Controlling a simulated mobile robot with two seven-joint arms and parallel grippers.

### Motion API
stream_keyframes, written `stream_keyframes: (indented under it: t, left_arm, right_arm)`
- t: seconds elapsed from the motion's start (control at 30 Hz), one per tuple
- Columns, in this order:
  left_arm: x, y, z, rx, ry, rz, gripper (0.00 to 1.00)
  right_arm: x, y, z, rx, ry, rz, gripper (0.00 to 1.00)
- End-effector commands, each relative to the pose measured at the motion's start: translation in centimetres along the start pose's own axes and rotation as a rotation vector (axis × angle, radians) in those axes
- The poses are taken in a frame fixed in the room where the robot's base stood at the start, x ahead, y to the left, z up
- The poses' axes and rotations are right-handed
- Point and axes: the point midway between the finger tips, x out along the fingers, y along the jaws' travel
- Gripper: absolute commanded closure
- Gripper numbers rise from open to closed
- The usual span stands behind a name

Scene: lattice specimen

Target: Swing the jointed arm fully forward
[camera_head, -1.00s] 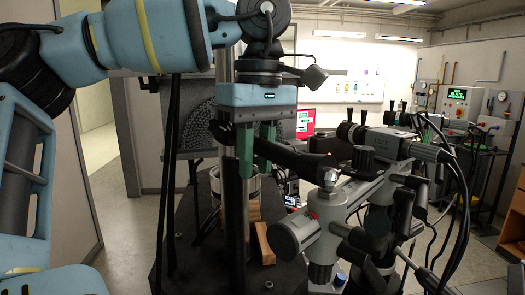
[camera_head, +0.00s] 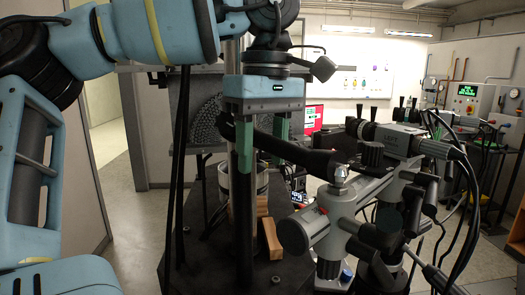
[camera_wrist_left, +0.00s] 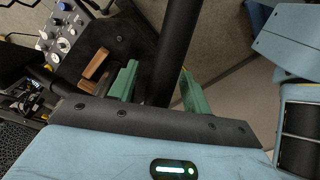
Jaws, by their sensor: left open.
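The black jointed arm (camera_head: 300,154) curves from the upright post (camera_head: 245,215) toward the grey instrument at the right in the head view. My left gripper (camera_head: 264,152) comes down from above, its green fingers beside the arm's post end. In the head view one finger overlaps the post and the other hangs near the arm; contact cannot be told. In the left wrist view a black bar (camera_wrist_left: 181,45) passes between the open fingers of my left gripper (camera_wrist_left: 158,80), with visible gaps. My right gripper is not in view.
The grey instrument (camera_head: 335,220) with knobs and cables stands close on the right. Wooden blocks (camera_head: 270,239) and a metal cylinder lie around the post's foot on the dark table (camera_head: 218,270). A dark perforated panel (camera_head: 205,122) stands behind. Open floor lies at the left.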

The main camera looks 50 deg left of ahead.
Motion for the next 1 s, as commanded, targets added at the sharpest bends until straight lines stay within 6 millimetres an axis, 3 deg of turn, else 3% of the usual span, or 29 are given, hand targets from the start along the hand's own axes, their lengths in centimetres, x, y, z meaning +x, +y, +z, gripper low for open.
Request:
stream_keyframes:
  t: [0.7,1.0]
  left_arm:
    - [-5.0,0.0,0.0,0.000,0.000,0.004,0.51]
    - [-5.6,0.0,0.0,0.001,0.000,0.001,0.51]
  right_arm:
    - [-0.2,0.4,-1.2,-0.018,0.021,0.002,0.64]
    - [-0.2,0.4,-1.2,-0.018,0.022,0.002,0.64]
